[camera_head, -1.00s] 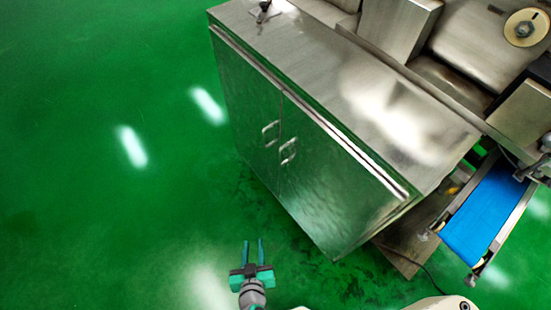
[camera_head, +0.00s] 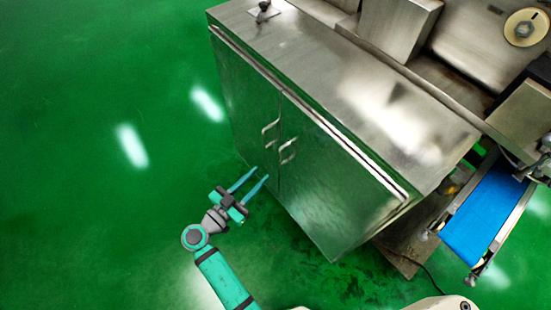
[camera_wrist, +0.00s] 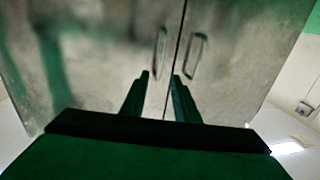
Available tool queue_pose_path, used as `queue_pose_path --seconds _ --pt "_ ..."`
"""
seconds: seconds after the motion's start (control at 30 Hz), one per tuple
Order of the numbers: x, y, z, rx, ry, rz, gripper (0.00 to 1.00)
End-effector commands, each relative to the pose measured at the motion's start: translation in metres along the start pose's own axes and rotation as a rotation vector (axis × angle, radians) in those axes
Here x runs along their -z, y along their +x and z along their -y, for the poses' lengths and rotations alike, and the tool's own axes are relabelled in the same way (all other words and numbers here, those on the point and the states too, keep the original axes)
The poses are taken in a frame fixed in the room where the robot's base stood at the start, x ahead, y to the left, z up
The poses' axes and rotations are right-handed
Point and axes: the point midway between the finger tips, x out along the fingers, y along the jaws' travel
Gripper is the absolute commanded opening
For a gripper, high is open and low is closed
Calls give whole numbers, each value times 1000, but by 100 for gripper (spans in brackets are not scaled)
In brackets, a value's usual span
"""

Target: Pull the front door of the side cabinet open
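The side cabinet is a steel box with two front doors, left (camera_head: 247,98) and right (camera_head: 335,185), both shut flush. Each door has a bar handle beside the middle seam: the left handle (camera_head: 269,130) and the right handle (camera_head: 288,151). My gripper (camera_head: 261,173) is open and empty, its two fingers pointing toward the doors, below and in front of the handles. In the wrist view the fingers (camera_wrist: 159,82) are apart, with the left handle (camera_wrist: 160,52) and right handle (camera_wrist: 195,56) ahead beyond the tips. No contact with either handle shows.
The cabinet's flat steel top (camera_head: 340,75) adjoins the larger machine at the upper right. A blue conveyor belt (camera_head: 485,215) sticks out at the right. A cable (camera_head: 425,268) lies on the floor near it. The green floor (camera_head: 90,190) left of the cabinet is clear.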

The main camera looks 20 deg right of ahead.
Motion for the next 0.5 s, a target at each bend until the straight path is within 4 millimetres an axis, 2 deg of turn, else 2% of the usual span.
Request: queue_pose_path --seconds 0.3,0.5 --pt "0 56 -1 -3 -1 2 28" --pt "0 83 -1 -1 -1 2 28"
